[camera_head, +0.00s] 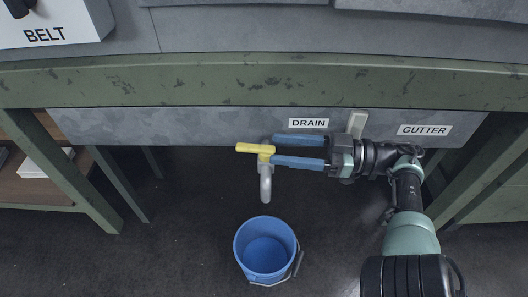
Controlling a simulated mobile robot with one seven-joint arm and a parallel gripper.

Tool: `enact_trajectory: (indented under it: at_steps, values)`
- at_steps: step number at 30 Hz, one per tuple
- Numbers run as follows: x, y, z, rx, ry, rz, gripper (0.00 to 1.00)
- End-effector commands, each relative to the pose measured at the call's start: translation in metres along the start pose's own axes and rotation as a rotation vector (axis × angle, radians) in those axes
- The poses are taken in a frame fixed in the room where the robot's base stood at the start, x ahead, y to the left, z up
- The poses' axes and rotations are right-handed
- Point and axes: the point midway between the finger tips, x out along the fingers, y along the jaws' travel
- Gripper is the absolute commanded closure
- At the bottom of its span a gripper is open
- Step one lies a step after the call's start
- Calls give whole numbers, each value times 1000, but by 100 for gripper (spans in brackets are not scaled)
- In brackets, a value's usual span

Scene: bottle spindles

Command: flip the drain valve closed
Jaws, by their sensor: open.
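The drain valve is a yellow lever (249,148) on a grey downturned pipe (265,184) under the bench, left of and below the DRAIN label (308,123). The lever points left, across the pipe. My gripper (275,151) comes in from the right with two blue fingers spread apart. The lower finger's tip is right beside the yellow lever's hub; I cannot tell whether they touch. The upper finger is above it, just under the DRAIN label. Nothing is held between the fingers.
A blue bucket (266,252) stands on the floor below the pipe. A pale switch (357,122) is near the GUTTER label (424,130), close above my gripper's body. The green bench edge (200,82) runs overhead. Green legs (70,175) stand at left.

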Motion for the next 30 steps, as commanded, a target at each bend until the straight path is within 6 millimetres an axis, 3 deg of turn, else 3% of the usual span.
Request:
enact_trajectory:
  at_steps: [1,6,15,30]
  values:
    - [-9,1,8,-2,-2,3,45]
    - [-33,1,8,-2,-2,1,45]
    - [-62,0,7,-2,-1,0,45]
    - [-73,0,0,0,0,-3,45]
